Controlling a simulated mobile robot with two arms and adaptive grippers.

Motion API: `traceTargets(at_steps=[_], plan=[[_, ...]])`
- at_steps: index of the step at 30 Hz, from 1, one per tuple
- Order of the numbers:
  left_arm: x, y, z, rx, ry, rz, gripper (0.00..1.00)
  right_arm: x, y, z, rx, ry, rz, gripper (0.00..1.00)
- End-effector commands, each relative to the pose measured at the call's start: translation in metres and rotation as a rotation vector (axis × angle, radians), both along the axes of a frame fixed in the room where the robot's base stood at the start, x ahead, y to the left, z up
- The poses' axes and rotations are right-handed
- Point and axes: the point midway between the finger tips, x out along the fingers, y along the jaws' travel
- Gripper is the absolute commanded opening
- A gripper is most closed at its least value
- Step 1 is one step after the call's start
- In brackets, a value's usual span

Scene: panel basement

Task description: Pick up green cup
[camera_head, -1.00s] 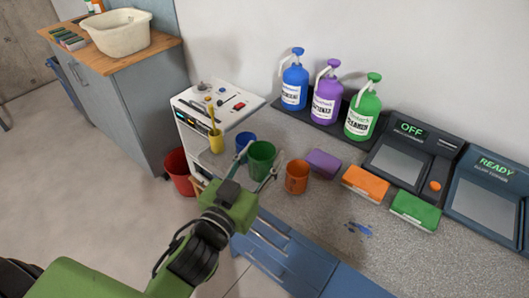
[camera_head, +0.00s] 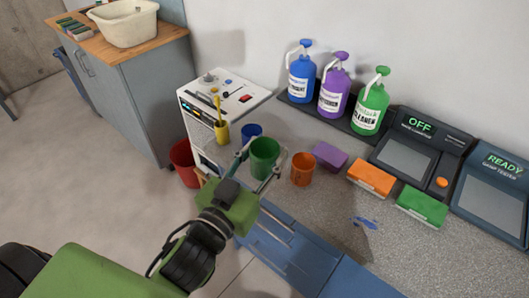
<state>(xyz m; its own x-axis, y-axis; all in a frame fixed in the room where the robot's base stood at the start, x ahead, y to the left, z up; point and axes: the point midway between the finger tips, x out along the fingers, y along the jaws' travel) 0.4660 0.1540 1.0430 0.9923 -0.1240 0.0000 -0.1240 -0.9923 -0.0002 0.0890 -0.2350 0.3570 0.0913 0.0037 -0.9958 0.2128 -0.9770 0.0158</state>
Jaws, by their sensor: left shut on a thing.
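The green cup (camera_head: 264,158) is upright near the front left edge of the speckled counter. My left gripper (camera_head: 261,168) reaches in from the lower left, its two fingers on either side of the cup and shut on it. I cannot tell whether the cup's base touches the counter. My right gripper is not in view.
A blue cup (camera_head: 251,131) stands just behind the green cup, and an orange cup (camera_head: 302,168) stands close to its right. A yellow cup (camera_head: 221,132) is to the left. Sponges, including a purple one (camera_head: 330,156), lie farther right. A red bin (camera_head: 184,163) stands on the floor.

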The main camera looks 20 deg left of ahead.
Motion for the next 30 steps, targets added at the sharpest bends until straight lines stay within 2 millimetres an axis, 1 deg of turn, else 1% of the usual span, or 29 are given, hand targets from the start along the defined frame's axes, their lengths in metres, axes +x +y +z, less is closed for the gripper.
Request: traceTargets(at_steps=[23, 26, 30], plan=[[0.000, 0.000, 0.000, 0.000, -0.001, 0.001, 0.18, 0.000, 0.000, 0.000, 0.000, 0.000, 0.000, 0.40], [0.000, 0.006, -0.006, -0.002, 0.003, 0.021, 0.18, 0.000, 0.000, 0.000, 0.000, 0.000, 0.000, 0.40], [-0.002, 0.021, -0.020, -0.003, 0.004, 0.074, 0.18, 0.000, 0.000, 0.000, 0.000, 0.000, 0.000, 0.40]])
